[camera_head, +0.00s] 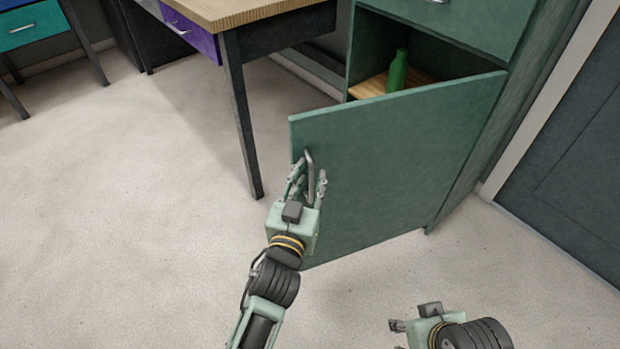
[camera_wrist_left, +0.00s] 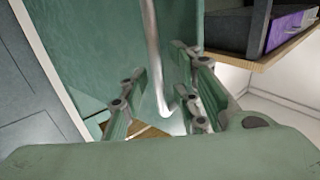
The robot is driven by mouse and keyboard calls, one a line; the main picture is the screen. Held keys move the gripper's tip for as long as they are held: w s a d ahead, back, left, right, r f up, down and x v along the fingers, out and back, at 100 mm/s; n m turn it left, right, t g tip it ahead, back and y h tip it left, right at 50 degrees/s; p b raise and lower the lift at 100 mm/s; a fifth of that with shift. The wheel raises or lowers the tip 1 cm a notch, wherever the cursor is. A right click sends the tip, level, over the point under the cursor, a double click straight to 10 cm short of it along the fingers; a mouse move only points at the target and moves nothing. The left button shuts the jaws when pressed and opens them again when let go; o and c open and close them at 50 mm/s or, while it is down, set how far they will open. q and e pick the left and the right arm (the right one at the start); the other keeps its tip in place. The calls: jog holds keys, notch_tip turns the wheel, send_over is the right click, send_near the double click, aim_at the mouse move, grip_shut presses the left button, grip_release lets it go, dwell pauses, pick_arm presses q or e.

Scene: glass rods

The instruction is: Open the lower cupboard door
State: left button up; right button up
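The lower cupboard door (camera_head: 385,165) is green and stands swung well out from the green cupboard (camera_head: 470,25). Its metal bar handle (camera_head: 310,176) is near the door's free edge. My left gripper (camera_head: 308,180) is at this handle. In the left wrist view the handle (camera_wrist_left: 153,50) runs down between the spread fingers of my left gripper (camera_wrist_left: 160,100), with a gap on its left side. The fingers look open around it; contact is unclear. My right gripper (camera_head: 400,328) is low in the head view, away from the door, its fingers mostly cut off.
A green bottle (camera_head: 397,72) stands on a wooden shelf (camera_head: 370,86) inside the cupboard. A desk with a wooden top (camera_head: 235,10) and a purple drawer (camera_head: 190,35) is left of the cupboard. The pale floor (camera_head: 120,200) at left is clear. A dark door (camera_head: 575,160) is at right.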

pick_arm(q)
jog(key=shift+s+d, duration=0.1)
jog(key=shift+s, duration=0.4)
jog(key=v, duration=1.1)
jog(key=shift+a, duration=0.2)
jog(key=shift+c, duration=0.5)
